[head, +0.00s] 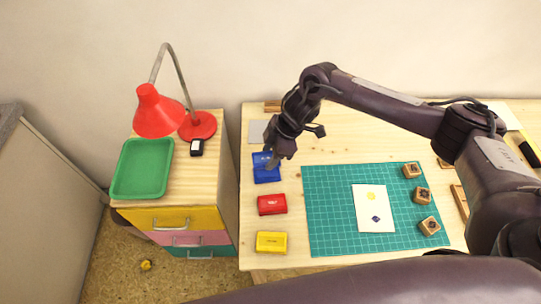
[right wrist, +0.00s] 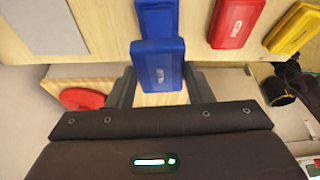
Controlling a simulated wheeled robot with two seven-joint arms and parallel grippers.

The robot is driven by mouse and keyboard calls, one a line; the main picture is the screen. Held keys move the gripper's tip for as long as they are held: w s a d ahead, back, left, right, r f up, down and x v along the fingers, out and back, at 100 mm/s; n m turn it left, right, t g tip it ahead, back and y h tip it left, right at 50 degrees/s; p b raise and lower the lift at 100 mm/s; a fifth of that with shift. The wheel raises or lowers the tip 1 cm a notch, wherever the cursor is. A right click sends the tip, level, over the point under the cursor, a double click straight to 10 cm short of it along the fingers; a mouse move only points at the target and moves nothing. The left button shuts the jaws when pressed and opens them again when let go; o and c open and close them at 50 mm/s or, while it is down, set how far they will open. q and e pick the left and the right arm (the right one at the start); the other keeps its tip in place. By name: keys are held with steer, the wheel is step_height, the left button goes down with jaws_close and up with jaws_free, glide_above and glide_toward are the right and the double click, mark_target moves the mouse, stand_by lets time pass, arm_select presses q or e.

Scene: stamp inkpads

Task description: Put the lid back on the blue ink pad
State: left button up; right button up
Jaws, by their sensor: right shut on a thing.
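The blue lid (right wrist: 158,65) is gripped between the two fingers of my right gripper (head: 273,160) in the right wrist view. The blue ink pad (right wrist: 158,18) lies just beyond the lid, toward the top of that view. In the head view the blue ink pad (head: 267,176) is at the table's left side, and my right gripper is over its far part. There I cannot clearly separate lid from pad, nor tell whether they touch. My left gripper is not in view.
A red ink pad (head: 272,204) and a yellow ink pad (head: 271,242) lie in line nearer the front. A green cutting mat (head: 330,230) holds a card (head: 373,220) and wooden stamps (head: 421,194). A drawer unit with a green tray (head: 142,168) and red lamp (head: 158,110) stands left.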

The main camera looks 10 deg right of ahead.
mark_target(267, 172)
steer(key=shift+r, duration=0.1)
steer(key=shift+s, duration=0.1)
steer(key=shift+f+b, duration=1.4)
steer(key=shift+f, duration=1.45)
steer(key=shift+p, duration=0.35)
steer(key=shift+f, duration=0.5)
stand_by(0.4)
stand_by(0.5)
